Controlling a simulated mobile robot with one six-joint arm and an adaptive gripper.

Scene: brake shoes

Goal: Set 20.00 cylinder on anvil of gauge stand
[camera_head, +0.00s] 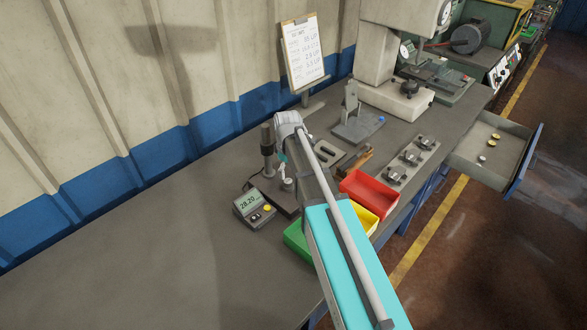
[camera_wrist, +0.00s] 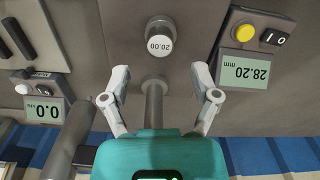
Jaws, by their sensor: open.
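The cylinder marked 20.00 (camera_wrist: 160,40) shows in the wrist view, just beyond my fingertips and apart from them. My gripper (camera_wrist: 162,76) is open, with its fingers spread on either side of a grey metal rod (camera_wrist: 154,103). In the head view, my gripper (camera_head: 282,168) is over the gauge stand (camera_head: 267,145), whose dark column rises at the left. A small grey cylinder (camera_head: 289,184) shows under my gripper by the stand. The gauge display (camera_head: 249,202) reads 28.20. I cannot tell whether the cylinder rests on the anvil, which my arm partly hides.
Red (camera_head: 368,190), yellow (camera_head: 362,218) and green (camera_head: 296,240) bins stand right of the gauge stand, partly behind my arm. A clipboard (camera_head: 304,52) stands at the back. An open drawer (camera_head: 490,150) juts out at the right. The bench's left part is clear.

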